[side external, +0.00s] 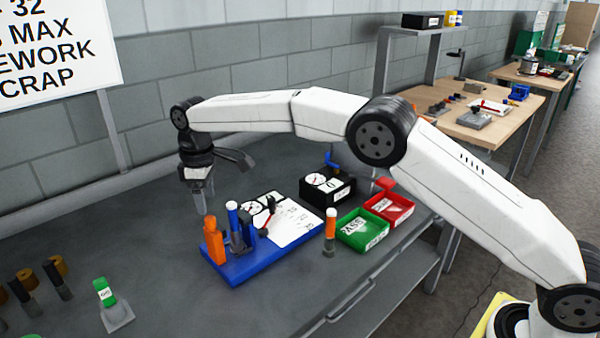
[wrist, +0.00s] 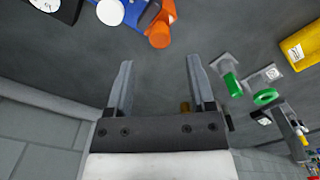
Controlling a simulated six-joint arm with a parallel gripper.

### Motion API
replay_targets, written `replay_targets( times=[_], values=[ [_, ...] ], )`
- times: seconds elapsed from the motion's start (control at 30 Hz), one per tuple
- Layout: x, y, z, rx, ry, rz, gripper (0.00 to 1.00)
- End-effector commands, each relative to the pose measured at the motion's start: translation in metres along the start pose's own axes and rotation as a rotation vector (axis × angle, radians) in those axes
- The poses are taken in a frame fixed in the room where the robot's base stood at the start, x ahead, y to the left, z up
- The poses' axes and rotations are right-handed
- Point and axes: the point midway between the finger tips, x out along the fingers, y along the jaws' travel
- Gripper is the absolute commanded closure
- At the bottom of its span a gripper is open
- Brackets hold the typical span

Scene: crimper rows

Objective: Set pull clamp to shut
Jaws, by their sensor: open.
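A blue base (side external: 240,264) on the grey bench carries an upright orange part (side external: 214,240), a dark fixture with a blue-and-white handle (side external: 233,217), and a small red-ended lever (side external: 265,228). I cannot tell for certain which is the pull clamp, nor its state. The orange part also shows at the top of the wrist view (wrist: 160,35). My gripper (side external: 205,210) points down behind the orange part and appears apart from it. In the wrist view its two fingers (wrist: 161,65) are spread, with nothing between them.
A black gauge box (side external: 328,190), an orange-topped post (side external: 330,232), a green bin (side external: 362,232) and a red bin (side external: 390,208) stand to the right. A green-handled piece (side external: 105,293) stands front left. Bare bench lies between.

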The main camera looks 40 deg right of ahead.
Motion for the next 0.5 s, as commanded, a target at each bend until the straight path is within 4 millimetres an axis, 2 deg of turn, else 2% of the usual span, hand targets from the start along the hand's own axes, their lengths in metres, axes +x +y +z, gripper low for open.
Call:
replay_targets(
  times=[0.3,0.5],
  values=[
    [0.04,0.0,0.001,0.0,-0.002,-0.001,0.3],
    [0.052,0.0,0.0,0.0,-0.001,-0.001,0.3]
  ],
)
